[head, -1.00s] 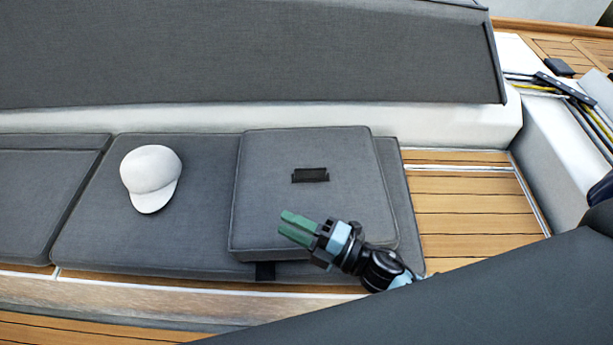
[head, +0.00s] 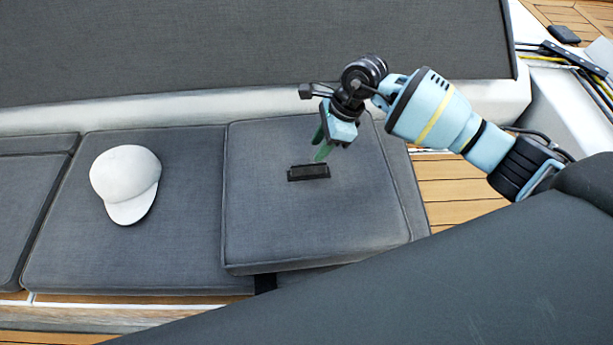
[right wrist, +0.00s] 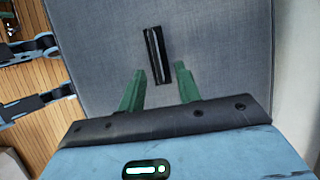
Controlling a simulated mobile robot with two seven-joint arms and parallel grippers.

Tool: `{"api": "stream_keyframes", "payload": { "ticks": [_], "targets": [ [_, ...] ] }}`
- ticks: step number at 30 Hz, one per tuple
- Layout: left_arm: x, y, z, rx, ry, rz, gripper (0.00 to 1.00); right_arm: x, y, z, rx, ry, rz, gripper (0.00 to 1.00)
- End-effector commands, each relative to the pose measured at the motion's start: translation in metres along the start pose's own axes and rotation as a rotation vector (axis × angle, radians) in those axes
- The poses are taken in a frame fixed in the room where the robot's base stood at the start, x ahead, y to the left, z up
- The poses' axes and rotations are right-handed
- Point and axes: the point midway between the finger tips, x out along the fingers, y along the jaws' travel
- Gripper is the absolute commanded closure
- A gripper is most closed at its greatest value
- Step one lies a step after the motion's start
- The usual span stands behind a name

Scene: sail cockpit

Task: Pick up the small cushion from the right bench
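The small grey cushion (head: 270,215) lies flat on the bench seat, with a black strap handle (head: 308,172) at its middle. My right gripper (head: 320,145) is above the cushion, its green fingers pointing down just behind the handle. Whether the fingertips touch the cushion cannot be told. My left gripper is not in view.
A white cap (head: 127,184) lies on the long grey seat cushion (head: 130,255) to the left. A grey backrest (head: 250,50) stands behind. Ropes (head: 575,65) lie at the upper right. Bare teak (head: 455,190) shows right of the cushions.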

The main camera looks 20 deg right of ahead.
Motion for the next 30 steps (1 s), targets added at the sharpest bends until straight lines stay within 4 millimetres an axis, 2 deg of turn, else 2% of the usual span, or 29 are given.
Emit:
{"api": "stream_keyframes", "payload": {
  "ticks": [5,12,19,27,30],
  "targets": [
    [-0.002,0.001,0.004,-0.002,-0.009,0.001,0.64,0.002,0.0,0.0,-0.001,0.003,0.0,0.66],
    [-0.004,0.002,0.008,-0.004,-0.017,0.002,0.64,0.024,0.001,0.0,0.002,0.0,0.001,0.66],
    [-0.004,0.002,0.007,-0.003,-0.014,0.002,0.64,0.032,0.002,0.0,0.001,0.0,0.001,0.66],
    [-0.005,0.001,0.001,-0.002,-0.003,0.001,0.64,0.069,0.007,-0.002,0.002,-0.002,0.002,0.66],
    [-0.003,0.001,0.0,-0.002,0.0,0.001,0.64,0.076,0.007,-0.002,0.001,-0.001,0.001,0.66]
  ]
}}
